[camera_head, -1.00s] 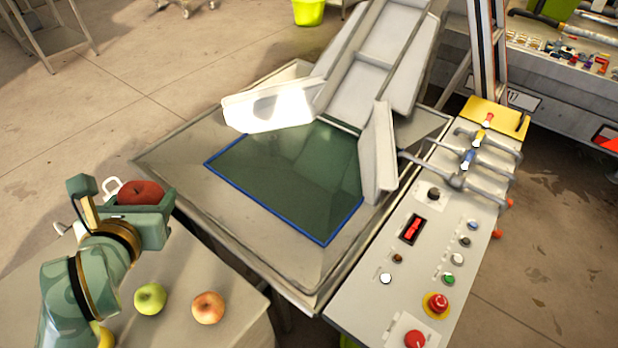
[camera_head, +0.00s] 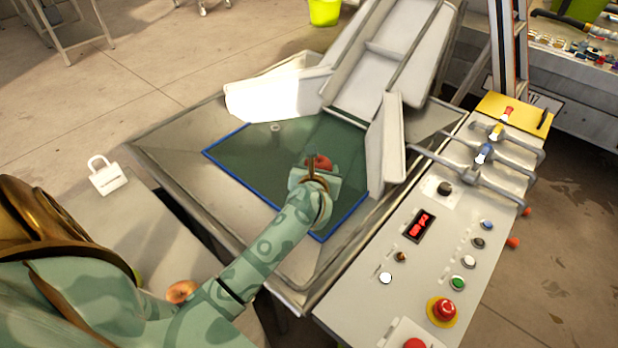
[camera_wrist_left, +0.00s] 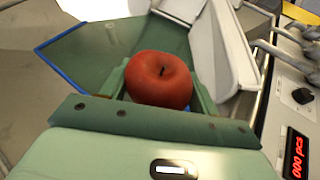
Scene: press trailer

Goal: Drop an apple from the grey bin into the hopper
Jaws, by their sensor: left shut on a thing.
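A red apple (camera_head: 322,161) is held in my left gripper (camera_head: 317,168) over the hopper's dark green opening (camera_head: 250,165), which has a blue edge. In the left wrist view the red apple (camera_wrist_left: 160,80) sits between the two green fingers of the left gripper (camera_wrist_left: 162,92), with the opening (camera_wrist_left: 95,50) behind it. A yellow-red apple (camera_head: 181,291) lies on the grey surface at the lower left, partly behind my arm. I cannot make out a grey bin. My right gripper is out of view.
A white chute (camera_head: 375,75) with side flaps slopes down to the opening's far edge. A control panel (camera_head: 430,260) with buttons, levers and a red display stands to the right. A white padlock-shaped object (camera_head: 108,175) rests on the left surface (camera_head: 160,225).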

